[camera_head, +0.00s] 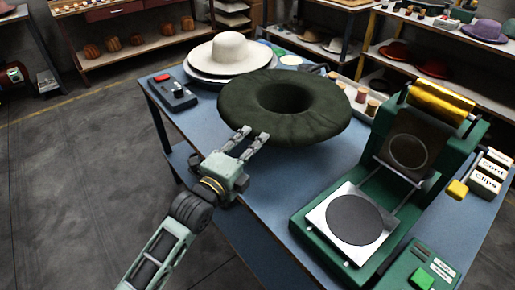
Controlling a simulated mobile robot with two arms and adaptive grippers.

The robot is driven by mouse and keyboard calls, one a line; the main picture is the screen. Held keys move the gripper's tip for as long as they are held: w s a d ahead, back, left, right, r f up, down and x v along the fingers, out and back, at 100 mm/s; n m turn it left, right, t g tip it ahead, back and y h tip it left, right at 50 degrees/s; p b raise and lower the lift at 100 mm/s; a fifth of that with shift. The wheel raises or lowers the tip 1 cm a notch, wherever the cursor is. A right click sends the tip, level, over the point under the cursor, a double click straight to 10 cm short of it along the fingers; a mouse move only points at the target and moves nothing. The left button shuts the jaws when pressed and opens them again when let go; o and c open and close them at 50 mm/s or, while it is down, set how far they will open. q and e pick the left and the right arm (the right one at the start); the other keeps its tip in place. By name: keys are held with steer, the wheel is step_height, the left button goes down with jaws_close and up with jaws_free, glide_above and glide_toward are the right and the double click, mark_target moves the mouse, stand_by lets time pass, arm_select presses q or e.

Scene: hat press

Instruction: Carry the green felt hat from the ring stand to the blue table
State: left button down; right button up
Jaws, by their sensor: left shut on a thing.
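The dark green felt hat (320,125) is upside down, its wide brim level and the hollow of its crown facing up. It is over the far middle of the blue table (265,205); its underside is hidden, so I cannot tell whether it touches anything below. My left gripper (254,134) is at the near left edge of the brim and is shut on it. I cannot make out a ring stand. My right gripper is not in view.
A green press (400,185) with a gold roller stands on the table's right side. Behind the hat are a cream hat (230,50) on a round plate and a tray of spools (362,97). A black device (172,91) lies at the far left corner. Blue tabletop left of the press is bare.

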arm_select(q)
steer(key=shift+f, duration=2)
steer(key=c, duration=1.5)
jaws_free()
